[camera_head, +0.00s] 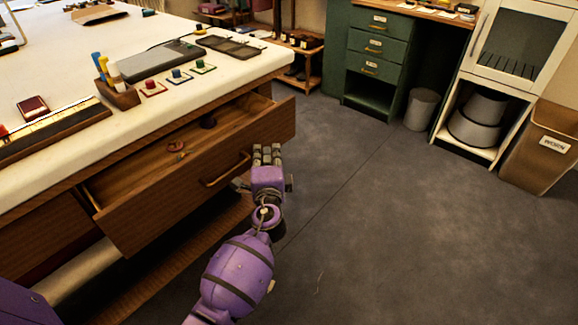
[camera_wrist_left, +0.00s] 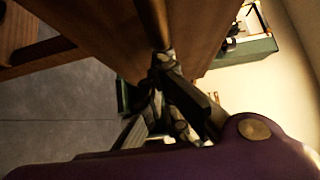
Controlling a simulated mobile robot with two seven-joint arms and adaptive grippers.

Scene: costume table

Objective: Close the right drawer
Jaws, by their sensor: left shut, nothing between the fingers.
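The right drawer (camera_head: 190,185) of the wooden costume table is pulled out, with its inside showing from above. A few small items (camera_head: 178,150) lie in it. Its front has a bar handle (camera_head: 226,169). My left gripper (camera_head: 266,150) is at the right part of the drawer front, just beside the handle. In the left wrist view my left gripper (camera_wrist_left: 165,65) has its fingers together, close to brown wood (camera_wrist_left: 110,30). Whether the fingers touch the front is hard to tell. My right gripper is not in view.
The white tabletop (camera_head: 60,60) holds a brush holder (camera_head: 118,93), a dark tablet (camera_head: 150,58) and small coloured pieces. A green drawer cabinet (camera_head: 375,50), a grey bin (camera_head: 420,108), a white cabinet (camera_head: 510,50) and a brown bin (camera_head: 545,150) stand behind. The grey floor (camera_head: 400,230) is clear.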

